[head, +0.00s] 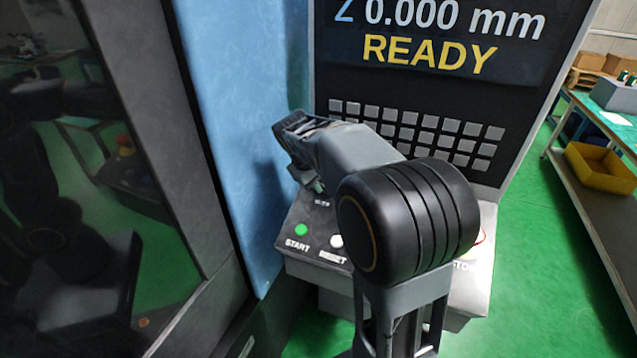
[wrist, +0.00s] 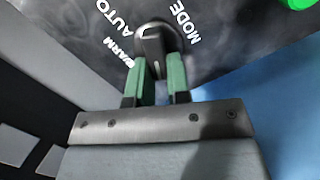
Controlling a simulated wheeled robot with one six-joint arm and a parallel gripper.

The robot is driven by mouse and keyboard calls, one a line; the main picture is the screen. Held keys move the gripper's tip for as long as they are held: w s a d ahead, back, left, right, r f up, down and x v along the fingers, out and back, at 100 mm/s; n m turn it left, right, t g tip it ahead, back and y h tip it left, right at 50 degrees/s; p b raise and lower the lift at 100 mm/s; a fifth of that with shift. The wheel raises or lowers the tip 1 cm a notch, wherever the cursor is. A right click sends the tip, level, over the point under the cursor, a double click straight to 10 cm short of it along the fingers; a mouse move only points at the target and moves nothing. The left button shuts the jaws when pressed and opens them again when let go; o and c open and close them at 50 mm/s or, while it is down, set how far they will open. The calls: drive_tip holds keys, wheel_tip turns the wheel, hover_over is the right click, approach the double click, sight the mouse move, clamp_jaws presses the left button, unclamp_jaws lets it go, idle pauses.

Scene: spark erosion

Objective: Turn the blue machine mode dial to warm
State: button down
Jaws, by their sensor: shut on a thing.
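The mode dial (wrist: 156,36) is a dark round knob in the top middle of the wrist view, on a dark panel with white letters. MODE is printed to its right, AUTO to its upper left, and WARM to its left, partly covered. A small pale mark shows on the knob, but I cannot tell for sure which label it points at. My gripper (wrist: 160,66) is shut on the dial, with one green finger on each side of its grip. In the head view my arm hides the dial.
The sloping control panel (head: 300,262) carries a green START button (head: 301,230) and a white RESET button (head: 337,241). A screen (head: 440,40) reading READY and a keypad (head: 425,130) stand behind it. A pale blue machine wall (head: 232,130) rises close on the left.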

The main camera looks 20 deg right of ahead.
drive_tip(key=m, duration=0.1)
drive_tip(key=m+b, duration=0.1)
drive_tip(key=m, duration=0.2)
drive_tip(key=shift+d+y+b, duration=0.3)
drive_tip(key=shift+b, duration=0.05)
drive_tip(key=m+b, duration=0.1)
drive_tip(key=m, duration=0.1)
drive_tip(key=m+b, duration=0.1)
drive_tip(key=m, duration=0.1)
drive_tip(key=shift+s+d+r+y, duration=0.1)
drive_tip(key=shift+d+y, duration=0.25)
drive_tip(key=shift+y, duration=0.05)
drive_tip(key=m, duration=0.1)
drive_tip(key=m+b, duration=0.1)
drive_tip(key=m, duration=0.2)
drive_tip(key=shift+s+d+m+t+y+b, duration=0.25)
drive_tip(key=shift+d+m+t+y+b, duration=0.05)
drive_tip(key=shift+b, duration=0.1)
drive_tip(key=shift+s+d+r+m+t+b, duration=0.15)
drive_tip(key=shift+m+b, duration=0.25)
drive_tip(key=shift+m, duration=0.55)
drive_tip(key=shift+s+f+m+t+b, duration=0.15)
drive_tip(key=shift+m+b, duration=0.25)
drive_tip(key=shift+m, duration=0.55)
drive_tip(key=shift+r, duration=0.1)
drive_tip(key=c, duration=1.1)
unclamp_jaws()
